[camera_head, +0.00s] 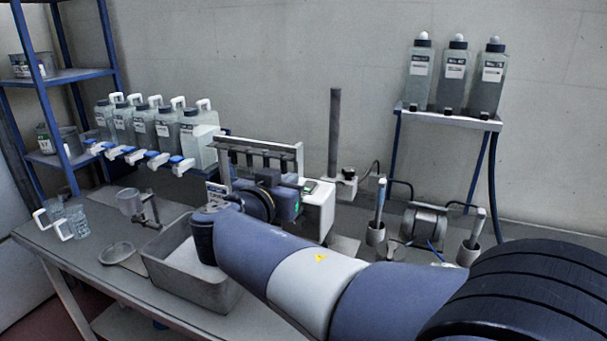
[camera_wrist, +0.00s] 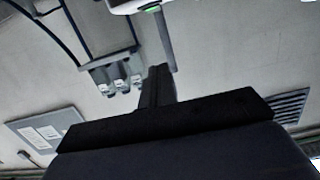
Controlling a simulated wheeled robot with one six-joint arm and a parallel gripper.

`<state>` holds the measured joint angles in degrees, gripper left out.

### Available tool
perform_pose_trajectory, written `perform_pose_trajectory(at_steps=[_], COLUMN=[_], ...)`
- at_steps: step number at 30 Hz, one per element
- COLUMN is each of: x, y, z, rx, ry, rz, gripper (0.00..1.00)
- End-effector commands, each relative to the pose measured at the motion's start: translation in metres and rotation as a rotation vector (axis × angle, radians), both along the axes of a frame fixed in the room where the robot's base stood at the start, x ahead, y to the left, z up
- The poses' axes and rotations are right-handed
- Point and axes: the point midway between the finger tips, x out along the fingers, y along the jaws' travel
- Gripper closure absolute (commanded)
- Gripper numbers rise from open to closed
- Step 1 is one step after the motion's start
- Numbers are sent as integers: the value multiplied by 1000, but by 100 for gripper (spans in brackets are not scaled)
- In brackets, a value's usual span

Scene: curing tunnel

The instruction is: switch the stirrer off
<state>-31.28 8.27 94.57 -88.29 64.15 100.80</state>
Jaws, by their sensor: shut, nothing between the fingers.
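In the head view a white box-shaped unit (camera_head: 320,208) with a small dark panel on top stands behind my wrist. I take it for the stirrer, but cannot be sure. A dark upright post (camera_head: 334,135) rises behind it. In the wrist view a pale housing with a green patch (camera_wrist: 150,8) shows at the top edge, with a grey post (camera_wrist: 165,42) beside it. My gripper (camera_wrist: 157,72) is shut and empty, its fingers pointing towards the post, apart from the housing as far as I can tell. In the head view its fingertips are hidden. No switch is clearly visible.
A grey tub (camera_head: 190,290) stands below my wrist. A row of bottles with taps (camera_head: 140,125) is on the left, a motor-like unit with cables (camera_head: 424,222) on the right. Three bottles (camera_head: 453,80) stand on a raised shelf. Glass mugs (camera_head: 75,220) stand at the left bench end.

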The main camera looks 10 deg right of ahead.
Motion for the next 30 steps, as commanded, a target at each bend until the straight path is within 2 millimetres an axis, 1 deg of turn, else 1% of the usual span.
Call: perform_pose_trajectory(at_steps=[10, 14, 17, 28, 30], x=[1, 8, 20, 85, 85], y=[0, -6, -15, -58, -57], z=[1, 0, 0, -9, -24], rx=[1, -1, -1, 0, -2], ry=[-3, -1, 0, 3, 6], rz=[0, -3, -5, -5, 0], gripper=[100, 100, 100, 100, 100])
